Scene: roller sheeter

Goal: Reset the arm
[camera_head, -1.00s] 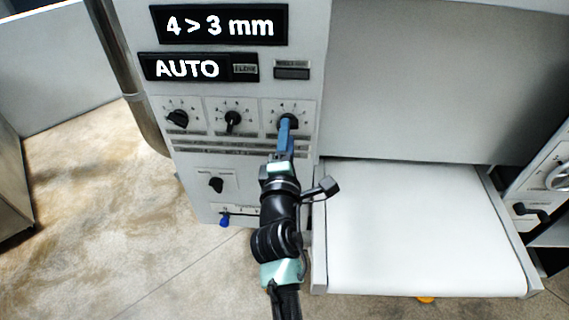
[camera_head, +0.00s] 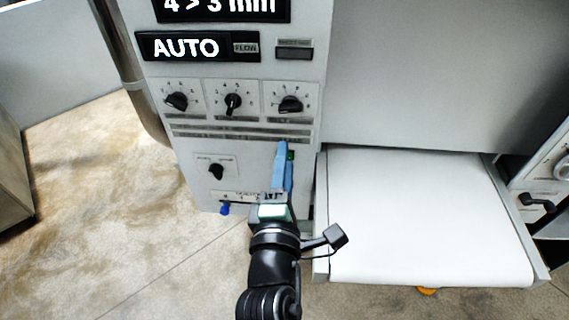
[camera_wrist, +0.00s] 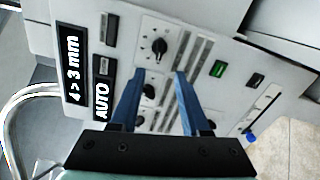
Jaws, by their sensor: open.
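My gripper (camera_head: 281,168) is open and empty in front of the control panel (camera_head: 255,145), below the row of three black knobs. Its blue fingers also show spread apart in the wrist view (camera_wrist: 159,82), with the panel behind them. The right knob (camera_head: 291,104) stands clear of the fingers. The middle knob (camera_head: 233,103) and left knob (camera_head: 177,101) are to its left. In the wrist view the knob nearest the top (camera_wrist: 159,46) is fully visible, and the fingers partly cover other knobs.
A display reads AUTO (camera_head: 187,47), with "4 > 3 mm" above it. A lower knob (camera_head: 216,171) and a blue-tipped lever (camera_head: 225,208) sit on the panel's lower left. The white conveyor bed (camera_head: 420,220) extends on the right. Open floor (camera_head: 90,210) lies left.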

